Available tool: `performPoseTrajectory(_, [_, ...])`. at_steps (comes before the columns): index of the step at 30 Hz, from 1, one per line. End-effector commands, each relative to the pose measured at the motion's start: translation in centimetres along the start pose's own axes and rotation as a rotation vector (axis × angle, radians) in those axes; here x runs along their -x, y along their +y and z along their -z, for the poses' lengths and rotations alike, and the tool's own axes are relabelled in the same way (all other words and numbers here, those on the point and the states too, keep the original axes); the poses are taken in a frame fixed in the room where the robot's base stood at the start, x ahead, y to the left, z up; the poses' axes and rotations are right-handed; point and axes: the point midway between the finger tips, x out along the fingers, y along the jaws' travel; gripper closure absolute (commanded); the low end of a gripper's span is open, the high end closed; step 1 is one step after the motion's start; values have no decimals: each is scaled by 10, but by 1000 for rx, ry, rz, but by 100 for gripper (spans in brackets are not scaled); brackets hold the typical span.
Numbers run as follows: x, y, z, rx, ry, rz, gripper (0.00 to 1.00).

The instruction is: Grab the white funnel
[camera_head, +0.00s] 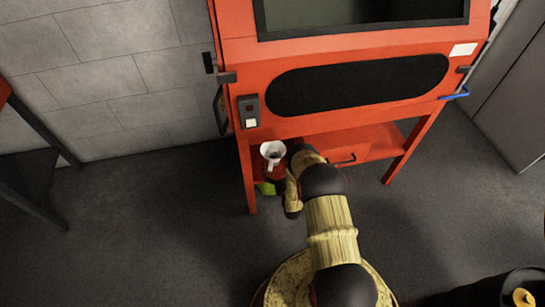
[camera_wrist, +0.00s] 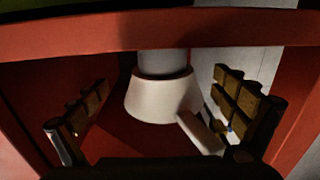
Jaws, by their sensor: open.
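The white funnel (camera_head: 272,151) stands on the low red shelf under the red machine, at its left end, in the head view. In the wrist view the funnel (camera_wrist: 160,96) shows close up, with a pale cylindrical part above its body and a handle-like piece reaching down to the right. My gripper (camera_wrist: 165,105) is open, with one padded finger to the left of the funnel and one to the right. The funnel lies between or just beyond the fingers; I see no contact. In the head view my arm hides most of the gripper.
The red machine (camera_head: 353,125) stands over the shelf, and its frame edge (camera_wrist: 110,35) crosses above the funnel. A red shelf or drawer front (camera_head: 345,158) lies right of my arm. A yellow-green item (camera_head: 266,188) shows below the funnel. Grey floor (camera_head: 150,220) is clear at left.

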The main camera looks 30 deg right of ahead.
Motion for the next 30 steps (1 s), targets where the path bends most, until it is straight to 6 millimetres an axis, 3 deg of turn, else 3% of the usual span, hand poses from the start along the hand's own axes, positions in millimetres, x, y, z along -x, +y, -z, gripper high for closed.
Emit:
performPoseTrajectory(10, [-44, -4, 0, -1, 1, 0, 2])
performPoseTrajectory(17, [-46, -4, 2, -1, 0, 0, 2])
performPoseTrajectory(30, [-46, -4, 2, 0, 0, 0, 27])
